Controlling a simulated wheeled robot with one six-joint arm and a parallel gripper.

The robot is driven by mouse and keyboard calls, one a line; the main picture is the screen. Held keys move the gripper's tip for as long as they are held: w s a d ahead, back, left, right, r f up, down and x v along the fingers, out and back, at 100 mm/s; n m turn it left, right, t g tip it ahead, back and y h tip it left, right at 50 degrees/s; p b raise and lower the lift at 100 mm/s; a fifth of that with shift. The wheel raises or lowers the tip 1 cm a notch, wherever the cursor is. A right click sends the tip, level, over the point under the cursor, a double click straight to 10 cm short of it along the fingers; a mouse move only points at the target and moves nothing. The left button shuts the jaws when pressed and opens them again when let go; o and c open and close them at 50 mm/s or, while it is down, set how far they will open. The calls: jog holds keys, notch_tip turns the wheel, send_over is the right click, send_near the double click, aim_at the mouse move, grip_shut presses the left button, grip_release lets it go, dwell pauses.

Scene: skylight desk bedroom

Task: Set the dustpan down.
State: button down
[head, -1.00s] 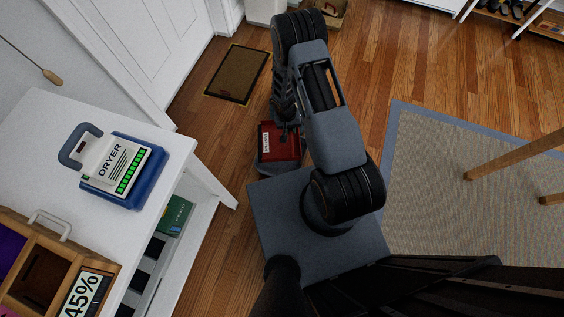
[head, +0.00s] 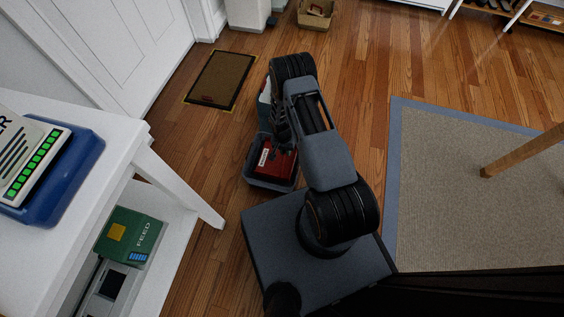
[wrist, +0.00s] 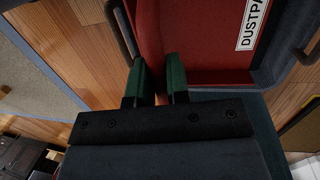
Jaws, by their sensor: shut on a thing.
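The red dustpan (head: 275,160) with a white label shows below my arm in the head view. In the wrist view the dustpan (wrist: 192,40) fills the top middle, its label partly cut off. My gripper (wrist: 158,80) has two green fingertips close together at the dustpan's near edge, shut on it; the gripped part is mostly hidden. A grey bin (head: 262,184) lies around or under the dustpan; its rim and side handle (wrist: 308,50) show in the wrist view. I cannot tell whether the dustpan touches the bin's bottom.
A brown doormat (head: 222,80) lies ahead. A grey rug (head: 440,190) and wooden leg (head: 520,152) are at right.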

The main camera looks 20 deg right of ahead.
jog(key=b, duration=0.2)
send_over(287, 163)
jog(key=shift+w+a+f, duration=0.1)
jog(key=shift+w+f, duration=0.05)
jog(key=shift+f, duration=0.9)
jog(key=shift+w+a+f, duration=0.1)
jog(key=shift+w+f, duration=0.05)
jog(key=shift+f, duration=0.95)
jog(key=shift+w+a+f, duration=0.1)
jog(key=shift+w+f, duration=0.05)
jog(key=shift+f, duration=0.9)
jog(key=shift+r, duration=0.1)
jog(key=c, duration=1.1)
grip_release()
